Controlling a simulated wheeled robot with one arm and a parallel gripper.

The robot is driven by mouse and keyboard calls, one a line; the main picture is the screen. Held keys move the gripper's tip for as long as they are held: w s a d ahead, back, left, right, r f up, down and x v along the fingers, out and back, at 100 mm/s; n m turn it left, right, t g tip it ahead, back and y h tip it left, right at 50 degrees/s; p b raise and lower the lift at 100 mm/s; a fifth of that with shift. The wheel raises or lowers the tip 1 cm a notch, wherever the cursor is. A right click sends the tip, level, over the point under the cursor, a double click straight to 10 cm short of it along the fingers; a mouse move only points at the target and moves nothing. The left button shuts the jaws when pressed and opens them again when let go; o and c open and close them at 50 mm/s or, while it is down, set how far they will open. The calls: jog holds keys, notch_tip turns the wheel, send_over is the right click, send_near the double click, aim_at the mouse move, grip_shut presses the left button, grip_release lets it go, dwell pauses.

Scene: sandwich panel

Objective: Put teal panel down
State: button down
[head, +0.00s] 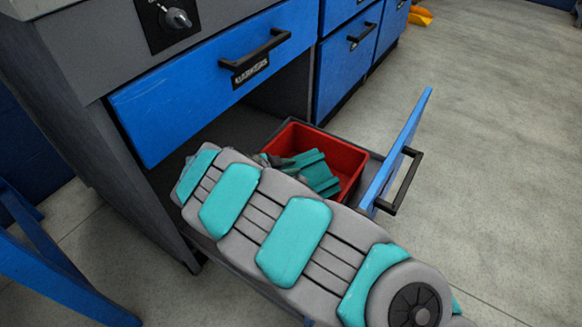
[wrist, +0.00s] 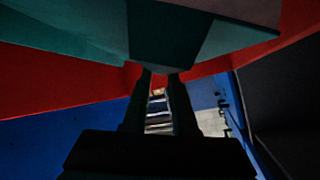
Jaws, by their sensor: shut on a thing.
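The teal panel (head: 316,172) is in the mouth of the red bin (head: 349,150) in the head view, tilted and ridged. In the wrist view the panel (wrist: 190,35) fills the top of the picture, dark in shadow. My gripper (wrist: 158,74) is shut on the panel's edge, its two fingers close together. In the head view my arm hides most of the gripper and the near part of the bin. I cannot tell whether the panel touches the bin's floor.
The bin sits in an open lower drawer with a blue front (head: 400,150) and black handle. Above it is a shut blue drawer (head: 215,80). A blue frame (head: 50,270) stands at the lower left. The grey floor (head: 490,140) on the right is clear.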

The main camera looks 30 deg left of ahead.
jog(key=shift+f+b, duration=0.2)
jog(key=shift+b, duration=0.1)
jog(key=c, duration=0.7)
grip_release()
jog(key=shift+r, duration=0.1)
jog(key=shift+r+p, duration=0.15)
jog(key=shift+p, duration=0.25)
jog(key=v, duration=1.2)
